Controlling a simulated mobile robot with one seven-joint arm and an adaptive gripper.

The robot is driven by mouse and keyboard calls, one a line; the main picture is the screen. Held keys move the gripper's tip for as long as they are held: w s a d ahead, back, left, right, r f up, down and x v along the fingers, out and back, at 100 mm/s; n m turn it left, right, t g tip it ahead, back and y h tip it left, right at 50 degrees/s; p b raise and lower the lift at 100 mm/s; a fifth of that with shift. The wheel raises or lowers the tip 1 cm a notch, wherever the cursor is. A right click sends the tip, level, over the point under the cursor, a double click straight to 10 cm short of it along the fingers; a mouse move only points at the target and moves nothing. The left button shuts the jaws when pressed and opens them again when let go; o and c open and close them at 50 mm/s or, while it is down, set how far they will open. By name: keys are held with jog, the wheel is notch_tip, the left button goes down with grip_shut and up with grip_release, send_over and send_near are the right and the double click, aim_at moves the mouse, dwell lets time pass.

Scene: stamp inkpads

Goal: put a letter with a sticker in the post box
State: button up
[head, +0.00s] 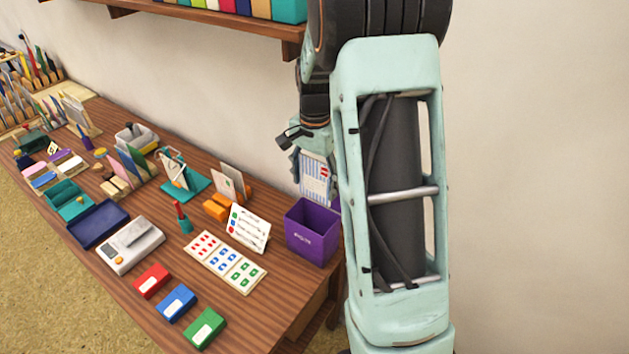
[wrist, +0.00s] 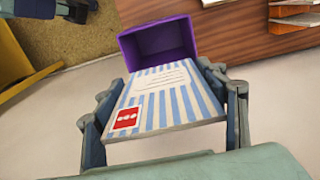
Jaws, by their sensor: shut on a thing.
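My gripper (head: 310,150) is shut on a blue-and-white striped letter (head: 314,180), which hangs over the back of the purple box. In the wrist view the letter (wrist: 165,90) lies between the two fingers of my gripper (wrist: 162,112). A red sticker (wrist: 127,118) with white marks sits on its near left corner, and lines of writing run near the far edge. The purple open-topped box (head: 312,236) stands at the table's right end with small white lettering that I cannot read surely. In the wrist view the purple box (wrist: 158,45) lies just beyond the letter.
A sheet of red, blue and green stickers (head: 226,240) lies left of the box, by a sign card (head: 248,226). Red (head: 151,281), blue (head: 176,303) and green (head: 204,328) pads line the front edge. Orange (head: 217,207) and teal (head: 195,186) card holders stand behind.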

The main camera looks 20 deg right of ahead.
aim_at(315, 199)
jog(key=shift+f+b, duration=3.05)
jog(key=shift+f, duration=1.45)
jog(key=o, duration=0.9)
jog(key=shift+r, duration=0.15)
jog(key=shift+r+p, duration=2.2)
jog(key=shift+r, duration=0.7)
